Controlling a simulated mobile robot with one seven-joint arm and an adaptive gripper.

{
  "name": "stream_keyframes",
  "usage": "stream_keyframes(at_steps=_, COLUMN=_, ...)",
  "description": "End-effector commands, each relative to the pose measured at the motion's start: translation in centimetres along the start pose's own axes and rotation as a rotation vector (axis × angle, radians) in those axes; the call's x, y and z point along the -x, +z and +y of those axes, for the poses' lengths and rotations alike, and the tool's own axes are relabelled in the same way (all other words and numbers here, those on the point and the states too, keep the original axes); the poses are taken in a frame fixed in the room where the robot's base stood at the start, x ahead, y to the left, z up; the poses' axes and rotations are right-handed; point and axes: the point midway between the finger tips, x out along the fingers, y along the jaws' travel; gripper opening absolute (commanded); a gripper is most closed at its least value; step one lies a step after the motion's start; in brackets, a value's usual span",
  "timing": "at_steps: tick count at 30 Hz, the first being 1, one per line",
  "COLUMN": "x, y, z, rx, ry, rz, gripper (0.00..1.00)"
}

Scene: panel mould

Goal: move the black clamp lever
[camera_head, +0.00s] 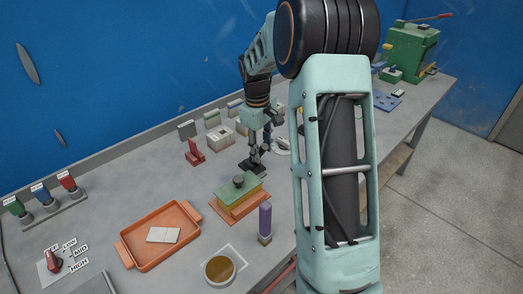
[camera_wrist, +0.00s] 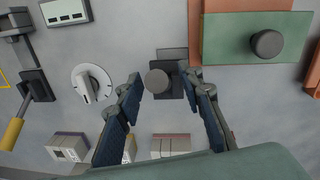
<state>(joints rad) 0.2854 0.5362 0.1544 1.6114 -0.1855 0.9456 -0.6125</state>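A black upright lever with a round dark grey knob (camera_wrist: 157,81) stands on a small black base (camera_wrist: 173,86) in the wrist view; I take it for the clamp lever. Its black base (camera_head: 251,169) shows in the head view, just behind the green block. My gripper (camera_wrist: 163,82) is open, with its two blue-padded fingers on either side of the knob. Gaps show between the knob and both fingers. In the head view, my gripper (camera_head: 260,154) points down over the base and hides most of the lever.
A green block with a knob (camera_head: 239,190) on an orange plate is close by. A second black lever with a yellow handle (camera_wrist: 13,133) and a white dial (camera_wrist: 93,83) lie left in the wrist view. A red bracket (camera_head: 194,153), purple-handled tool (camera_head: 265,220) and orange tray (camera_head: 127,249) stand around.

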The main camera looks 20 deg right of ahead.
Motion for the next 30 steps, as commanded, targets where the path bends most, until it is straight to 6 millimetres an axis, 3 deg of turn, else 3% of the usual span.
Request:
stream_keyframes(at_steps=11, x=-0.7, y=0.01, z=0.0, rx=-0.001, ry=0.0, rz=0.0, gripper=0.34)
stream_keyframes(at_steps=21, x=-0.67, y=0.0, z=0.0, rx=-0.001, ry=0.0, rz=0.001, gripper=0.0)
stream_keyframes(at_steps=30, x=-0.65, y=-0.02, z=-0.01, rx=-0.001, ry=0.0, rz=0.001, gripper=0.0)
